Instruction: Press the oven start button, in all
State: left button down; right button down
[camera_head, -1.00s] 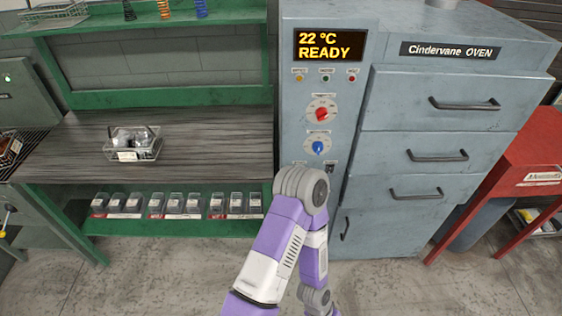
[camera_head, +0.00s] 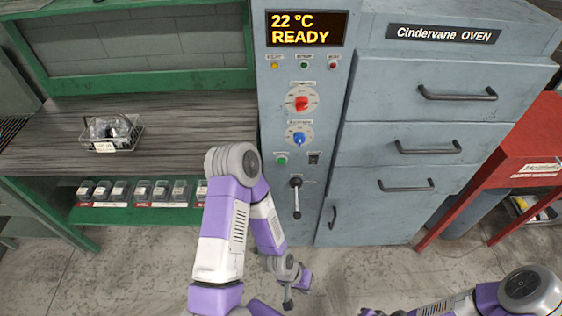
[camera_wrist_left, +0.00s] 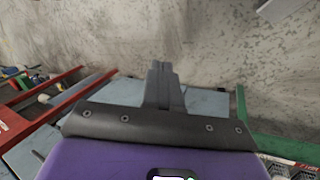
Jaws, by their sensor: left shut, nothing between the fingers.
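The grey-blue oven (camera_head: 400,215) stands in the middle and right of the head view. Its display (camera_head: 306,28) reads "22 °C READY". A green button (camera_head: 282,159) sits low on its panel, left of a black switch (camera_head: 314,158); their labels are too small to read. Above are a blue knob (camera_head: 299,138) and a red knob (camera_head: 302,103). My left gripper (camera_head: 288,301) is low in front of the oven, below the panel and apart from it. Its fingers (camera_wrist_left: 163,86) are shut and empty in the wrist view. My right gripper is not clearly visible at the bottom edge.
A lever (camera_head: 296,198) sticks out below the button. A green-framed bench (camera_head: 180,115) stands left of the oven with a wire basket (camera_head: 133,143) on it and several small bins below. A red stand (camera_head: 530,155) is at right. The floor in front is clear.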

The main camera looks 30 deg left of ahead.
aim_at(282, 161)
pick_arm(q)
jog(key=w+a+r+t+y, duration=0.1)
jog(key=w+a+r+t, duration=1.2)
jog(key=a+r, duration=0.5)
notch_tip(282, 161, up, 2)
jog(key=shift+w+r+y, duration=0.1)
jog(key=shift+w+y, duration=0.3)
jog(key=shift+w, duration=0.75)
jog(key=shift+w+a, duration=0.1)
jog(key=shift+a, duration=0.05)
jog(key=w+a+b, duration=0.1)
jog(key=w+a, duration=0.3)
jog(key=w, duration=0.3)
jog(key=shift+w+a, duration=0.15)
jog(key=shift+a, duration=0.1)
jog(key=shift+w+a, duration=0.25)
jog(key=shift+w, duration=0.1)
